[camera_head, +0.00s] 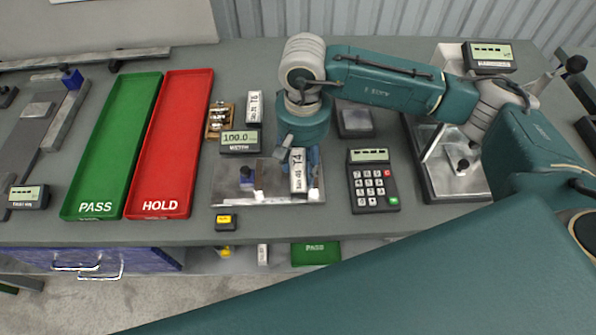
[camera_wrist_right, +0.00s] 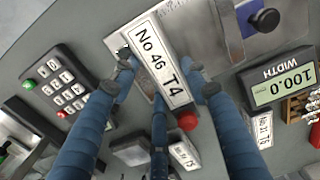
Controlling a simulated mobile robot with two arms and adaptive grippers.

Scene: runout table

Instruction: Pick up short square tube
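A short square tube with a white label reading "No 46 T4" (camera_head: 298,172) is at the right part of a bare metal plate (camera_head: 229,182) in the head view. It also shows in the right wrist view (camera_wrist_right: 160,60), with its label facing the camera. My right gripper (camera_head: 304,160) comes down over it from above. In the wrist view its blue fingers (camera_wrist_right: 161,72) lie on both sides of the tube, with the tips close to its sides. Whether they press on it, and whether the tube is off the plate, I cannot tell. My left gripper is not in view.
A width display (camera_head: 240,141) reads 100.0 behind the plate. A keypad (camera_head: 373,185) is to the right. A red HOLD tray (camera_head: 172,140) and a green PASS tray (camera_head: 112,140) lie to the left.

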